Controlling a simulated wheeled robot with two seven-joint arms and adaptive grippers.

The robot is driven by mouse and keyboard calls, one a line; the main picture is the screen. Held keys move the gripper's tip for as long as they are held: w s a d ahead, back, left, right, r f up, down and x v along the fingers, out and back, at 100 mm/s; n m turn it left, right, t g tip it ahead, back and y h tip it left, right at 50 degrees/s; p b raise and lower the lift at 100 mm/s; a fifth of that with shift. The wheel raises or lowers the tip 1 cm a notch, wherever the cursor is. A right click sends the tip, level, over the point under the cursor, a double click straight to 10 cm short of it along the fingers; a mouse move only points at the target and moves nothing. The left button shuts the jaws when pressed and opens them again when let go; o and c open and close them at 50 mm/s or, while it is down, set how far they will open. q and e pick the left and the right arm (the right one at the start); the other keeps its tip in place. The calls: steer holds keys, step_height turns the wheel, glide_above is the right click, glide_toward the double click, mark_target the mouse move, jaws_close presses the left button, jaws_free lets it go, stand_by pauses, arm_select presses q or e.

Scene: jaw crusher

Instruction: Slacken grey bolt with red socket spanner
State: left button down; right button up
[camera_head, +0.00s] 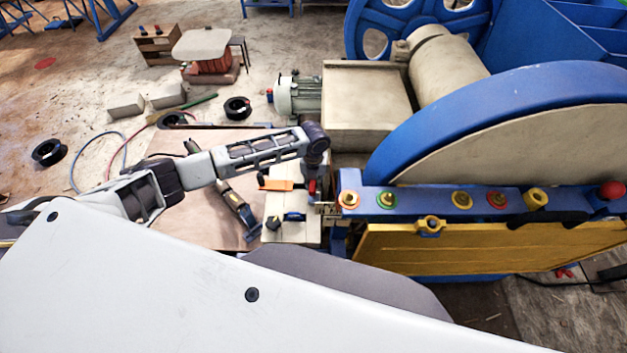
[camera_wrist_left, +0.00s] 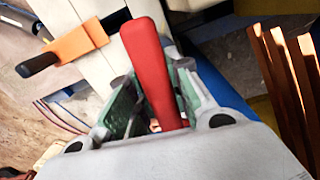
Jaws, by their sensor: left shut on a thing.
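My left gripper (camera_head: 314,190) hangs at the end of my left arm, just left of the blue beam's near end. It is shut on the red socket spanner; the red handle (camera_wrist_left: 150,75) stands between the green-lined fingers (camera_wrist_left: 152,108) in the left wrist view. A bit of the red spanner (camera_head: 312,186) shows in the head view; its socket end is hidden. The blue beam (camera_head: 420,190) carries several bolts with coloured rings, among them an orange-ringed one (camera_head: 348,199) and a green-ringed one (camera_head: 387,199). I cannot pick out a grey bolt. My right gripper is not in view.
An orange-handled tool (camera_head: 282,185) lies on a pale block left of the gripper; it also shows in the left wrist view (camera_wrist_left: 78,42). A blue-handled tool (camera_head: 294,216) lies nearby. The large blue flywheel (camera_head: 400,140) and yellow panel (camera_head: 480,247) bound the right side.

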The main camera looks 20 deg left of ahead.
arm_select(q)
steer(key=shift+n+p, duration=0.35)
steer(key=shift+n, duration=0.65)
steer(key=shift+f, duration=0.1)
steer(key=shift+s+n, duration=0.1)
steer(key=shift+n, duration=3.4)
